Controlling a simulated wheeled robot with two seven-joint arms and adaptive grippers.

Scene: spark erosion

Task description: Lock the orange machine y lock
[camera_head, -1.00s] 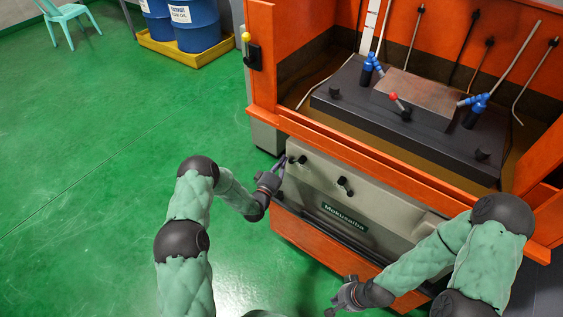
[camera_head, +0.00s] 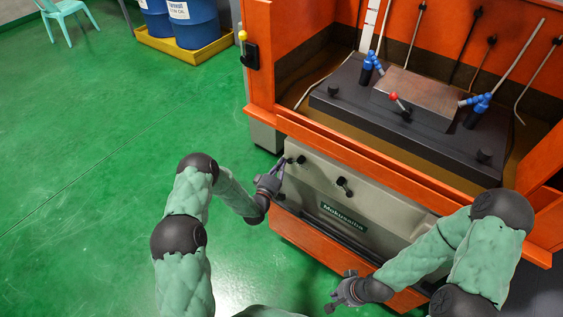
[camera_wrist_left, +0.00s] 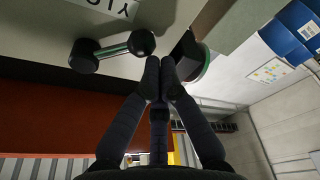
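The orange machine (camera_head: 262,85) has a grey front panel (camera_head: 385,215) with small black-ended handles. One handle (camera_head: 343,186) sits mid-panel, and a pair (camera_head: 296,160) sits near its upper left end. My left gripper (camera_head: 281,164) is at that left end, close beside the pair. In the left wrist view its fingertips (camera_wrist_left: 160,70) are together. A black-ended handle with a metal shaft (camera_wrist_left: 113,51) lies left of them, apart. A dark round part (camera_wrist_left: 196,62) lies right, partly behind the fingers; contact is unclear. A partly cut-off label (camera_wrist_left: 112,8) is above. My right gripper (camera_head: 338,300) hangs low before the machine, its finger state unclear.
Blue drums (camera_head: 195,22) stand on a yellow tray (camera_head: 185,50) at the back left, with a pale green chair (camera_head: 62,10) farther left. The green floor left of the machine is clear. The machine's orange lower edge (camera_head: 315,243) lies near both grippers.

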